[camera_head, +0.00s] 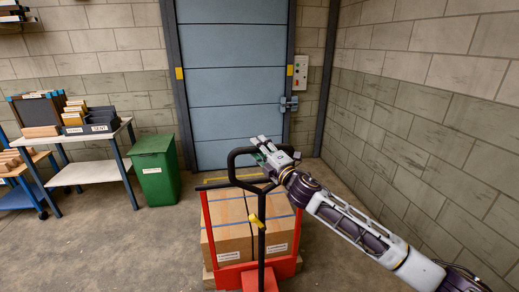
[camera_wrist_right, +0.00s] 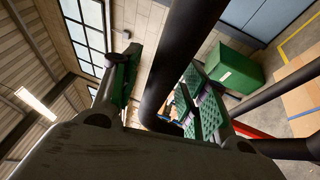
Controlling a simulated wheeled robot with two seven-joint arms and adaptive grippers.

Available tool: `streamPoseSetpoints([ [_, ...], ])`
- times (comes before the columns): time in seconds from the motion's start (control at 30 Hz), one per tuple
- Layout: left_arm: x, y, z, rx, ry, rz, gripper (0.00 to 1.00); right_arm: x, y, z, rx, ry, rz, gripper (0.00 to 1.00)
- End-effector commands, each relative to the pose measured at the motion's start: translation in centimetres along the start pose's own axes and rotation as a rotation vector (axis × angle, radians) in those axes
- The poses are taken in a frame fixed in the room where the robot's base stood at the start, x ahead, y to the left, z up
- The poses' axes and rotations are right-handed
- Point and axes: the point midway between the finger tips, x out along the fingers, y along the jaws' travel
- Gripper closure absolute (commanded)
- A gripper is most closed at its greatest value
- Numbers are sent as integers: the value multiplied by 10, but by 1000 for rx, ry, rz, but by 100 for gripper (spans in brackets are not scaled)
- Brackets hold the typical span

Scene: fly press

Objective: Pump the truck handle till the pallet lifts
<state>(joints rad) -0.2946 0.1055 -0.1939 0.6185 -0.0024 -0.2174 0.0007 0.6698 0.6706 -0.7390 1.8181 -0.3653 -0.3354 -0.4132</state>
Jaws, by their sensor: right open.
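The red pallet truck (camera_head: 204,228) stands on the floor in the lower middle of the head view. Its black loop handle (camera_head: 231,168) is on an upright black stem with a yellow lever (camera_head: 257,220). Cardboard boxes (camera_head: 226,236) sit behind the red frame on the pallet (camera_head: 208,279), of which little shows. My right gripper (camera_head: 264,146) is at the top of the loop. In the right wrist view the black handle tube (camera_wrist_right: 178,60) passes between the green-padded fingers of my open right gripper (camera_wrist_right: 160,78); contact cannot be told. My left gripper is not in view.
A green bin (camera_head: 154,172) and a table (camera_head: 92,171) with trays stand at the left. A blue door (camera_head: 232,80) is behind the truck. A block wall (camera_head: 430,110) runs along the right. Open floor lies at the lower left.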

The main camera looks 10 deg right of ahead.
Motion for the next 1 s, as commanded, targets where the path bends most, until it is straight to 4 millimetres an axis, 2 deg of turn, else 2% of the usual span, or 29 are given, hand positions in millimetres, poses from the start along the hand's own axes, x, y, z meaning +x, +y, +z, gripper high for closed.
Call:
streamPoseSetpoints([
  [0.07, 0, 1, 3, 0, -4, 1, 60, 0, 0, 0, 0, 0, 0, 56],
  [0.4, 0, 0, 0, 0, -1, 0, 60, 0, 0, 0, 0, 0, 0, 98],
  [0.43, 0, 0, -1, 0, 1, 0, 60, 0, 0, 0, 0, 0, 0, 100],
  [1.0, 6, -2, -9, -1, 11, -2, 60, 0, -3, 0, -4, 0, 7, 100],
])
